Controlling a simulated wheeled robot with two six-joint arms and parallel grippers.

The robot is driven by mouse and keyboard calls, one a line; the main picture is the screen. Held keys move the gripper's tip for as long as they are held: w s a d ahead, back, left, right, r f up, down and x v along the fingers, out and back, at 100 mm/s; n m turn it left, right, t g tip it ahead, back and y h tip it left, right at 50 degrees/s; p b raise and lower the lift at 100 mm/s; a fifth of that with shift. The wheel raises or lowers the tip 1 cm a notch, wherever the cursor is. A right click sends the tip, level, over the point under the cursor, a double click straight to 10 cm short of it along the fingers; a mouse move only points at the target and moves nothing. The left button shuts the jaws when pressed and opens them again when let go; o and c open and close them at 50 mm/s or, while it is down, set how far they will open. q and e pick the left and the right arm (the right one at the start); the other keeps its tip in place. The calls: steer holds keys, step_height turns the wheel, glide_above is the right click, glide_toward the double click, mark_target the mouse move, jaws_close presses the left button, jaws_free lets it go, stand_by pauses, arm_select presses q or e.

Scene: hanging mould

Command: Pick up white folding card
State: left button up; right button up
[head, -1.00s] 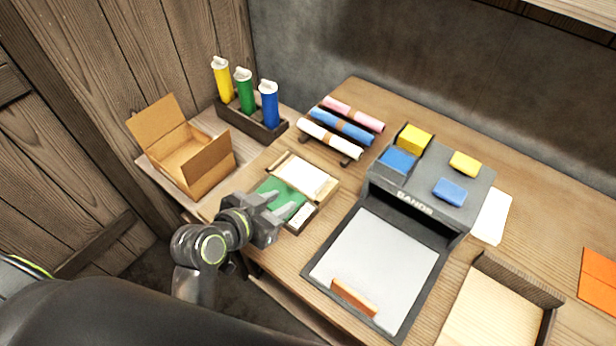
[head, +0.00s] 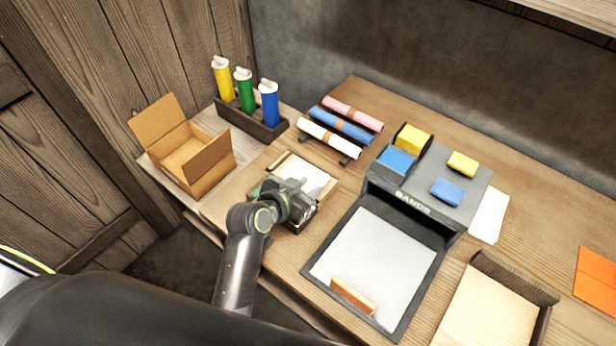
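A white card (head: 303,172) lies in the upper compartment of a wooden tray (head: 328,181) on the table, left of centre. I cannot tell whether it is folded. My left gripper (head: 318,190) is over the tray, its fingers reaching over the lower right part of the white card. It hides much of the tray's front compartment, where only a sliver of a green card (head: 256,189) shows. I cannot tell the gap between its fingers, or whether they touch the card. My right gripper is out of view.
The grey sander-like station (head: 415,205) stands right of the tray, with yellow and blue blocks on top. Rolls (head: 340,127) lie behind the tray. An open cardboard box (head: 195,165) and a rack of bottles (head: 250,122) stand left. A white sheet (head: 489,215) lies right.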

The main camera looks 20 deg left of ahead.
mark_target(320, 183)
arm_select(q)
steer(key=shift+d+p+x, duration=0.2)
steer(key=shift+p+x, duration=0.2)
steer(key=shift+x, duration=2)
steer(key=shift+s+f, duration=0.1)
steer(key=shift+s, duration=0.05)
steer(key=shift+c, duration=0.4)
jaws_close()
